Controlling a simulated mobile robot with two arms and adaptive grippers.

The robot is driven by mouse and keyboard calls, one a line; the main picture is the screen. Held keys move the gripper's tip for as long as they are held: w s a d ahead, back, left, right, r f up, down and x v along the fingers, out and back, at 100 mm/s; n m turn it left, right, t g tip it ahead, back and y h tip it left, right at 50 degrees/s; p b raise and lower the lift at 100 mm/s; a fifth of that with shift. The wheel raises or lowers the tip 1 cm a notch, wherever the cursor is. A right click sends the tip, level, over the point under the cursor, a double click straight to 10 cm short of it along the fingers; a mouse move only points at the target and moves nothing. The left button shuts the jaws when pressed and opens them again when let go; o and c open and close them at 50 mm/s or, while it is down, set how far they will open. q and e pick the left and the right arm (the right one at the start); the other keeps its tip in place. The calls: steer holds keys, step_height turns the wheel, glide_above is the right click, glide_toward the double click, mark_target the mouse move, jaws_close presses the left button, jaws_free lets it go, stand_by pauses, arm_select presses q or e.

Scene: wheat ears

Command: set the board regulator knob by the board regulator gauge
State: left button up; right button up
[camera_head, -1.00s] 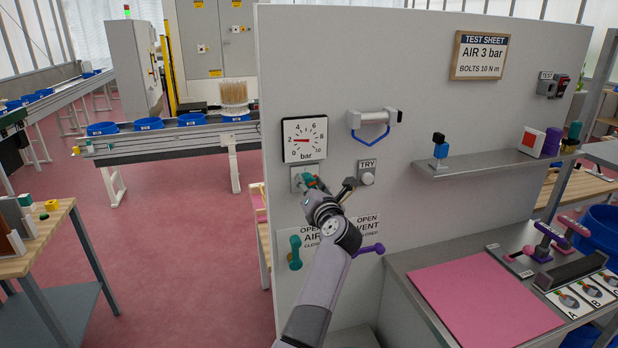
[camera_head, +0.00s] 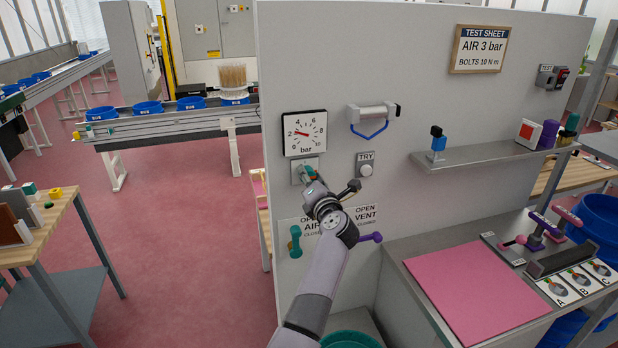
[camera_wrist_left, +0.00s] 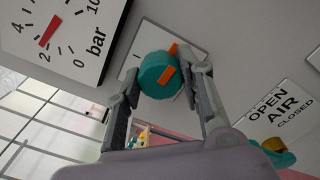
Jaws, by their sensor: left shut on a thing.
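The board regulator gauge (camera_head: 305,133) is a white square dial marked in bar on the upright board. Its red needle points up-left, between 2 and 4 and nearer 2; the gauge also shows in the left wrist view (camera_wrist_left: 55,40). The board regulator knob (camera_wrist_left: 158,75) is a teal round knob with orange marks on a pale plate below the gauge. My left gripper (camera_wrist_left: 165,80) is shut on it, one finger on each side. My right gripper is not in view.
A test sheet (camera_head: 481,49) reads AIR 3 bar. Beside my left arm are a TRY button (camera_head: 366,171), a teal air lever (camera_head: 295,241) and a purple vent lever (camera_head: 370,237). A shelf (camera_head: 490,155) and a bench with a pink mat (camera_head: 475,290) lie to the right.

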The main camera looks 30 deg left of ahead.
mark_target(307, 138)
arm_select(q)
steer(key=o, duration=1.2)
steer(key=shift+d, duration=0.1)
steer(key=shift+c, duration=0.2)
step_height(307, 138, up, 10)
steer(key=shift+d+f, duration=0.1)
steer(key=shift+f, duration=0.15)
steer(key=shift+s+a+r, duration=0.2)
steer(key=shift+s+r, duration=0.05)
steer(key=shift+r, duration=0.15)
steer(key=shift+w+f, duration=0.1)
steer(key=shift+w, duration=0.15)
steer(key=shift+d, duration=0.15)
